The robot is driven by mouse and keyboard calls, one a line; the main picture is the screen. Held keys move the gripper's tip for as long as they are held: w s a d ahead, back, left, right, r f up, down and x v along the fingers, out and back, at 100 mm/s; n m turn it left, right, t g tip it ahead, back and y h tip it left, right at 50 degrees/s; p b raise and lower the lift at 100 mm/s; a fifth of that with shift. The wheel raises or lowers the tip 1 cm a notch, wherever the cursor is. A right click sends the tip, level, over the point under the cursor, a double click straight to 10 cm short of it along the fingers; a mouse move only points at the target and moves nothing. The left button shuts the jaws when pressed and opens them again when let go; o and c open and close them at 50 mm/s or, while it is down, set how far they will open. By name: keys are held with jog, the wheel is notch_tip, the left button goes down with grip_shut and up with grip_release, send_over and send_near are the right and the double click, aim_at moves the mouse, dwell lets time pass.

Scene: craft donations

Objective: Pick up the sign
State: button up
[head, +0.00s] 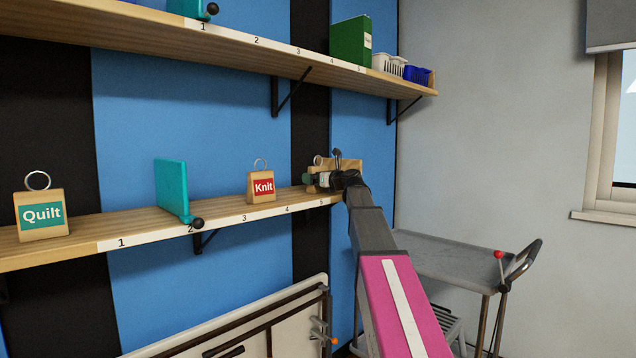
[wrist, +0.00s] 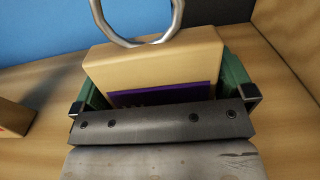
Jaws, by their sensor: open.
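A wooden sign (wrist: 150,62) with a metal ring on top and a purple label stands on the lower shelf in the wrist view. The label's text is mostly hidden. My gripper (wrist: 165,90) is open, with a green finger on each side of this sign; I cannot tell whether they touch it. In the head view my gripper (head: 322,181) is at the shelf's right end, near number 5, and mostly hides this sign. Two similar signs stand farther left: the red-labelled Knit sign (head: 261,187) and the teal-labelled Quilt sign (head: 41,214).
A teal divider (head: 172,187) stands on the lower shelf (head: 150,224) near number 2. A wooden piece (wrist: 290,40) rises close to the right of my gripper. The upper shelf (head: 230,50) holds a green binder (head: 350,42) and baskets. A grey cart (head: 450,258) stands below right.

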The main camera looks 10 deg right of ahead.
jog(key=shift+w+a, duration=0.35)
jog(key=shift+w, duration=0.15)
jog(key=c, duration=0.8)
